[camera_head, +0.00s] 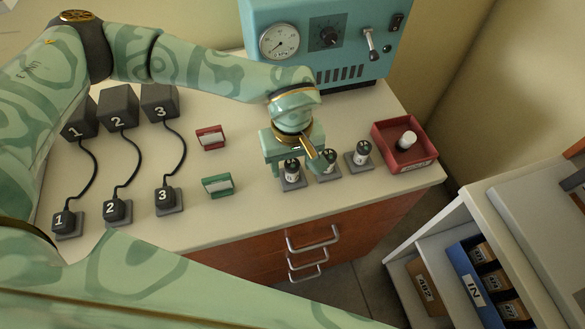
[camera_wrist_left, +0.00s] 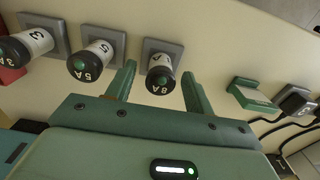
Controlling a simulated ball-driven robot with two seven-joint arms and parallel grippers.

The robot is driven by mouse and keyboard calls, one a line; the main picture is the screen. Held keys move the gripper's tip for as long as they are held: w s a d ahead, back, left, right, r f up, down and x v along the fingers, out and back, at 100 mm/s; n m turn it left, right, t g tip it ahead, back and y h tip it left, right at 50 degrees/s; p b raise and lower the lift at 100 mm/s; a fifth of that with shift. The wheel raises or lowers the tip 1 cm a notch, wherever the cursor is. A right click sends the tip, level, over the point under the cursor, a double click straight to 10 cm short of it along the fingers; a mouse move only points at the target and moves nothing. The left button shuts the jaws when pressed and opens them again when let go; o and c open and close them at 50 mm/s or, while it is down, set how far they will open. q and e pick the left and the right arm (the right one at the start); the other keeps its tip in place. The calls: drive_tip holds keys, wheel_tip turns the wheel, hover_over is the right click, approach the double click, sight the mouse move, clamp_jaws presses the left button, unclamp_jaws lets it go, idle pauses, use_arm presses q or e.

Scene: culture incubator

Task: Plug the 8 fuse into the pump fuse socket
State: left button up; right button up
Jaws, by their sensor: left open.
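The 8A fuse (camera_head: 292,174) is a white cylinder with a dark cap, upright on the leftmost of three grey square bases. In the left wrist view the 8A fuse (camera_wrist_left: 161,72) shows its label and a green dot, between my fingers. My left gripper (camera_head: 289,163) is open over it, one finger on each side; the gripper also shows in the left wrist view (camera_wrist_left: 158,76). I see no clear gap closed on the fuse. I cannot make out a socket marked for the pump. My right gripper is not in view.
The 5A fuse (camera_wrist_left: 92,58) and 3A fuse (camera_wrist_left: 32,43) stand beside it. A red tray (camera_head: 428,164) holds a white cylinder. A teal machine (camera_head: 345,30) with gauge and switches stands behind. Numbered black plugs (camera_head: 115,210), a green holder (camera_head: 217,185) and a red holder (camera_head: 210,138) are left.

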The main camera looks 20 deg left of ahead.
sight(292, 163)
use_arm(q)
drive_tip(key=shift+f, duration=0.95)
drive_tip(key=shift+r, duration=0.1)
idle(0.5)
clamp_jaws()
drive_tip(key=shift+r, duration=0.15)
drive_tip(key=shift+r+p, duration=2.25)
drive_tip(key=shift+r, duration=0.55)
